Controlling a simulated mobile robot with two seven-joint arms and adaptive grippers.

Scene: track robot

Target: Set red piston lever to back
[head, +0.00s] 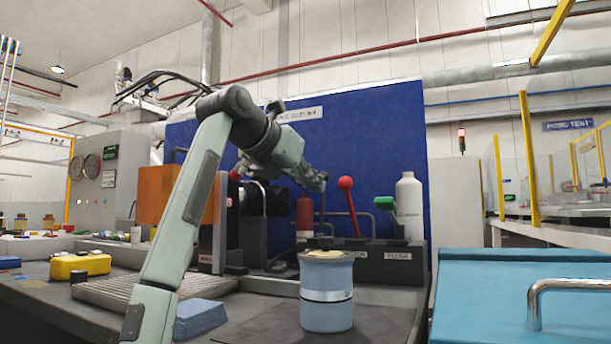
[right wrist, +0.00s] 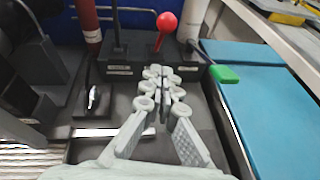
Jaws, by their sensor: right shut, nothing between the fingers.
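The red piston lever (head: 346,183) has a round red knob on a thin rod. It rises from a dark control box (head: 390,266) and leans to the left in the head view. In the right wrist view the red knob (right wrist: 166,21) stands beyond the fingertips. My right gripper (head: 318,183) is shut and empty, just left of the red knob in the head view. In the right wrist view its fingers (right wrist: 163,73) are together, in front of the box and apart from the knob. My left gripper is in neither view.
A green-handled lever (head: 385,203) stands right of the red one, near a white bottle (head: 409,205). A dark rod (right wrist: 118,25) and a red cylinder (right wrist: 88,25) stand to the left. A blue-grey canister (head: 326,292) stands in front of the box.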

